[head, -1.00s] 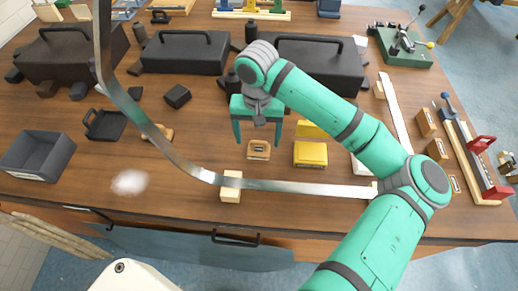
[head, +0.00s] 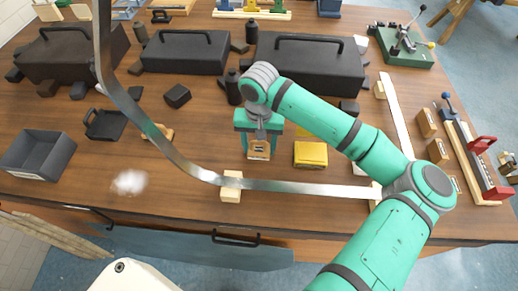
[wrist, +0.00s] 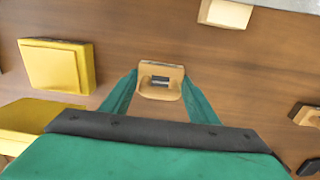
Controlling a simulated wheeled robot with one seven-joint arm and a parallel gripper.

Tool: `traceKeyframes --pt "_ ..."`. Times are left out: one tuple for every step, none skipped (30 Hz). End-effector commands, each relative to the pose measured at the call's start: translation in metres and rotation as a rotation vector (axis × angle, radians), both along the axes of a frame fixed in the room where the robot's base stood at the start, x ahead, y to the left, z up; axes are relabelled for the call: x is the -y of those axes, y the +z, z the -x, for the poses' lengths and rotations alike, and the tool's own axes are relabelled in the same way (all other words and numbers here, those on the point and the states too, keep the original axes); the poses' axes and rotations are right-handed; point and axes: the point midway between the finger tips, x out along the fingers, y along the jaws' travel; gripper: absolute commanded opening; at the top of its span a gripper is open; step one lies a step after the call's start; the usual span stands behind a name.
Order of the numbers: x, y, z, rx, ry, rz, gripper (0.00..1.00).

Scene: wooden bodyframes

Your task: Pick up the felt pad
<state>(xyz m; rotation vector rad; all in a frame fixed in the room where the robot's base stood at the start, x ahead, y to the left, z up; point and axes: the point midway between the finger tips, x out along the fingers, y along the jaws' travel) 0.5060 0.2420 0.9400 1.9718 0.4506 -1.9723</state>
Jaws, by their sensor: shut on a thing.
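The felt pad, as I take it, is a small tan block (head: 259,150) with a dark slot in its face. It sits on the wooden bench, left of a yellow block. In the wrist view the tan block (wrist: 160,90) lies between the fingertips. My gripper (head: 260,153) is shut on it, one finger at each side, seen also in the wrist view (wrist: 160,81). The block appears still at bench level; whether its underside touches the bench is hidden.
A yellow block (head: 310,154) stands close to the right of my gripper. A curved metal strip (head: 290,188) runs in front, resting on a pale wooden block (head: 231,187). A black toolbox (head: 308,67) stands behind. White fluff (head: 129,182) lies at the left front.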

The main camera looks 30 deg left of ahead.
Motion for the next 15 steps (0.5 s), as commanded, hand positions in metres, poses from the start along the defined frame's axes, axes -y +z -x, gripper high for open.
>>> traceKeyframes --pt "0.0 0.0 0.0 0.0 0.0 0.0 0.31" --pt "0.0 0.0 0.0 0.0 0.0 0.0 0.31" --pt "0.0 0.0 0.0 0.0 0.0 0.0 0.31" --pt "0.0 0.0 0.0 0.0 0.0 0.0 0.31" --pt "0.0 0.001 0.0 0.0 0.0 0.0 0.31" --pt "0.0 0.001 0.0 0.001 0.0 0.0 0.31" --pt "0.0 0.002 0.0 0.0 0.0 -0.001 0.31" --pt "0.0 0.003 0.0 0.0 0.0 -0.001 0.31" --pt "-0.001 0.005 0.0 0.0 0.0 -0.001 0.31" --pt "-0.001 0.007 0.0 0.001 0.0 -0.002 0.31" --pt "0.0 0.01 0.0 0.0 0.0 -0.001 0.31" --pt "-0.001 0.014 0.0 0.001 0.0 -0.002 0.31" --pt "-0.001 0.018 0.0 0.001 0.0 -0.003 0.31" --pt "-0.001 0.023 0.0 0.001 0.0 -0.003 0.31" --pt "-0.001 0.03 0.0 0.0 0.001 -0.004 0.31"
